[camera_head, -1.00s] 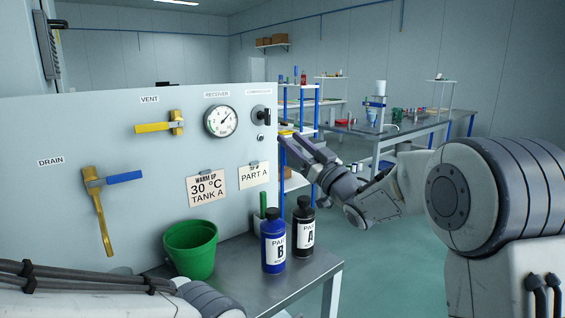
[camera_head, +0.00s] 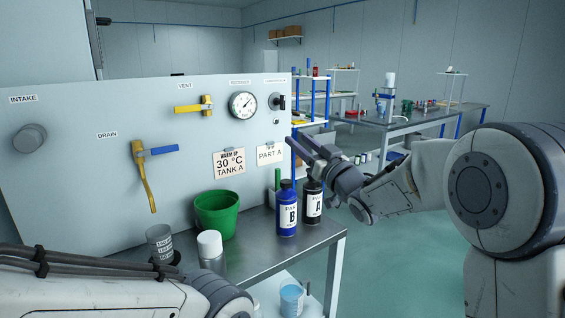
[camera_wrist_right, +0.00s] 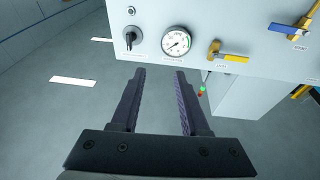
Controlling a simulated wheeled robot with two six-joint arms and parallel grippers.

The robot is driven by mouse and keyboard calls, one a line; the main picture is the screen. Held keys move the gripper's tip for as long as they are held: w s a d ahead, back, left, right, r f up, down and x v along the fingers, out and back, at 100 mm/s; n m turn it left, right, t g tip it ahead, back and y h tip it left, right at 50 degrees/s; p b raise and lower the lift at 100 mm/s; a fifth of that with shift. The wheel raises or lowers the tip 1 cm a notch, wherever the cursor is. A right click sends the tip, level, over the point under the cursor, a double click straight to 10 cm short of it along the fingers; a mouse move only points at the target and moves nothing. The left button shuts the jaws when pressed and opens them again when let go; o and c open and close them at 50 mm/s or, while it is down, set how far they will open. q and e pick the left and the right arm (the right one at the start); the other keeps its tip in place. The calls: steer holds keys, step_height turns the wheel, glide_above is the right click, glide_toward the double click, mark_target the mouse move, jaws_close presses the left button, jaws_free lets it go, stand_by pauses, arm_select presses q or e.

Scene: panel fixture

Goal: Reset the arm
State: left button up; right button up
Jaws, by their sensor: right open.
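My right gripper (camera_head: 302,150) is raised at the right end of the upright panel (camera_head: 70,170), near the black switch (camera_head: 277,101). In the right wrist view its two dark fingers (camera_wrist_right: 160,75) are apart with nothing between them. The black switch (camera_wrist_right: 131,37) and the round gauge (camera_wrist_right: 176,41) lie beyond the fingertips there, apart from them. In the head view the gripper is above and behind the black bottle A (camera_head: 313,200). My left arm crosses the lower left of the head view; its gripper is out of view.
The steel table (camera_head: 262,245) holds a green bucket (camera_head: 217,212), the blue bottle B (camera_head: 287,210), a white-capped bottle (camera_head: 210,248) and a grey cup (camera_head: 160,240). Yellow vent (camera_head: 194,107) and blue-yellow drain (camera_head: 145,172) handles stick out of the panel.

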steer(key=s+a+f+m+g+h, duration=0.1)
steer(key=s+a+f+g+h, duration=0.2)
steer(key=s+f, duration=0.45)
steer(key=s+a+f+m+g+h, duration=0.1)
steer(key=s+f+g+h, duration=0.2)
steer(key=s+f+g, duration=0.4)
steer(key=s+d+f+n+g+h, duration=0.2)
steer(key=s+f+g, duration=0.3)
steer(key=s, duration=0.9)
steer(key=s+d+f+n+g+h, duration=0.1)
steer(key=s+d+f+g+h, duration=0.15)
steer(key=s+f, duration=0.8)
steer(key=s+r+p, duration=0.3)
steer(key=r+p, duration=1.6)
steer(key=r, duration=0.3)
steer(key=shift+r+y, duration=0.35)
